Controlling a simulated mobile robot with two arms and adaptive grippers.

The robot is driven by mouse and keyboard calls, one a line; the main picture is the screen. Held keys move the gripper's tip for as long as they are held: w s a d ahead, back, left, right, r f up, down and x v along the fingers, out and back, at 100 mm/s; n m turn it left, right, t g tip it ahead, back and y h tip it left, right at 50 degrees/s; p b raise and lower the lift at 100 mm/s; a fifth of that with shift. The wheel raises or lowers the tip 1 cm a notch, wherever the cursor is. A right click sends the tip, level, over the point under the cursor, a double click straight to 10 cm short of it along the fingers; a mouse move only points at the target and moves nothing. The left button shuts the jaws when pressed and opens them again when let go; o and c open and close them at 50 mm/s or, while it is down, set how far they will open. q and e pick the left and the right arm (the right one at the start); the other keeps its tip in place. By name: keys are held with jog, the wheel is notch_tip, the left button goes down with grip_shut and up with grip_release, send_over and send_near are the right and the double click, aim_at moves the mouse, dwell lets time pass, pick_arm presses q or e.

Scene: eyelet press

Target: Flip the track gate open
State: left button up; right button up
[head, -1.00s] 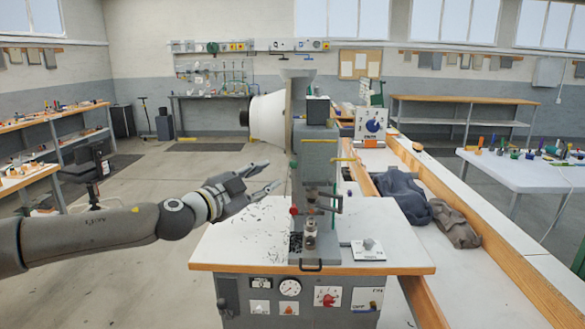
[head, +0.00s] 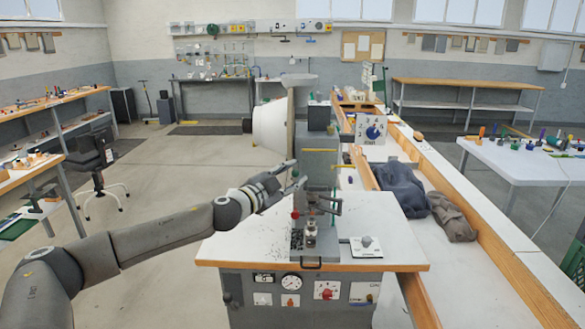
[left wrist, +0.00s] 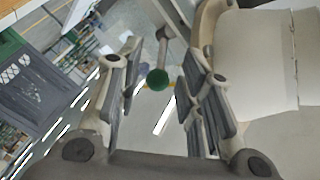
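The eyelet press (head: 318,170) stands on a white-topped bench, with a large white cone-shaped bowl (head: 269,124) at its upper left. In the left wrist view a green ball knob (left wrist: 157,79) on a short grey stem lies between my fingers, with gaps on both sides. I take it for the track gate's handle, though the gate itself is not clearly visible. My left gripper (head: 299,172) is open at the press's left side, and it also shows in the left wrist view (left wrist: 158,75). In the head view its fingers cover the knob. My right gripper is not in view.
A red knob (head: 295,214) sits just below my left gripper, near the press's lower tooling (head: 311,232). Dark cloths (head: 403,188) lie to the right. The bench top's left part is mostly clear.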

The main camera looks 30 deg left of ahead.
pick_arm(q)
jog(key=shift+w, duration=0.5)
grip_shut()
jog(key=r+g+p, duration=0.1)
jog(key=p, duration=0.6)
jog(key=shift+w+n, duration=0.1)
jog(key=shift+n, duration=0.3)
jog(key=shift+f+p, duration=0.15)
jog(key=shift+p, duration=0.4)
grip_release()
